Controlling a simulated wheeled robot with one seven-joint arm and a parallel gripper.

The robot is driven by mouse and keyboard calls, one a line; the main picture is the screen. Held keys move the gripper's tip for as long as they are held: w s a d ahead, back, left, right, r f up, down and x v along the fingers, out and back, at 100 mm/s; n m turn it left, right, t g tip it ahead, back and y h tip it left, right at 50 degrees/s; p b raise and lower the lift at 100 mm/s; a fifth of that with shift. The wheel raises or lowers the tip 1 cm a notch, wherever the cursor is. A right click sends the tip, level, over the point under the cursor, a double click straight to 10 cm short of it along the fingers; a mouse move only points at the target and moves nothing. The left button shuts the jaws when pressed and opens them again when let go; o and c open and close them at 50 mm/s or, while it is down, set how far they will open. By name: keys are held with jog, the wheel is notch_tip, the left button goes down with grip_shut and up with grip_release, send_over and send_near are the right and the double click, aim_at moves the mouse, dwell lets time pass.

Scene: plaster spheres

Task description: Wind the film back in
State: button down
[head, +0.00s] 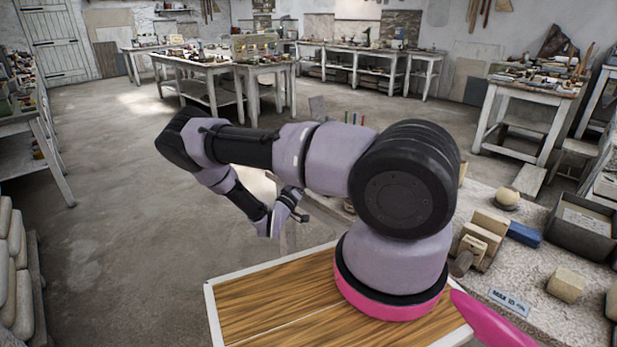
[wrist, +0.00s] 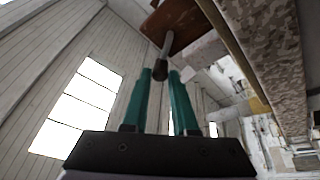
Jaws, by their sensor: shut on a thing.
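A small dark knob (wrist: 160,70) sits at the end of a pale metal rod in the wrist view. The rod runs up to a reddish-brown flat piece (wrist: 178,24), which is cut off by the top edge. My gripper (wrist: 161,73) has green fingers, one on each side of the knob, and is shut on it. In the head view my gripper (head: 292,200) is small, low beyond my bent arm, and its fingertips are hard to make out. I cannot make out any film in either view.
A stone-topped bench at right holds a blue block (head: 524,234), a pale sphere (head: 507,198), a grey tray (head: 582,226) and a yellowish block (head: 566,285). Cluttered white tables (head: 250,68) stand at the back. The concrete floor (head: 130,190) at left is clear.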

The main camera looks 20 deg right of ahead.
jog(key=shift+s+d+m+g+h, duration=0.1)
jog(key=shift+s+m+g+h, duration=0.25)
jog(key=shift+m, duration=0.7)
jog(key=shift+s+d+m+g+h, duration=0.1)
jog(key=shift+m+g+h, duration=0.3)
jog(key=shift+m, duration=0.6)
jog(key=shift+s+m+g+h, duration=0.15)
jog(key=shift+m+g, duration=0.4)
jog(key=shift+m, duration=0.5)
jog(key=c, duration=1)
grip_release()
jog(key=shift+r, duration=0.1)
jog(key=shift+a, duration=0.1)
jog(key=v, duration=1)
jog(key=shift+s+a, duration=0.1)
jog(key=shift+a, duration=0.15)
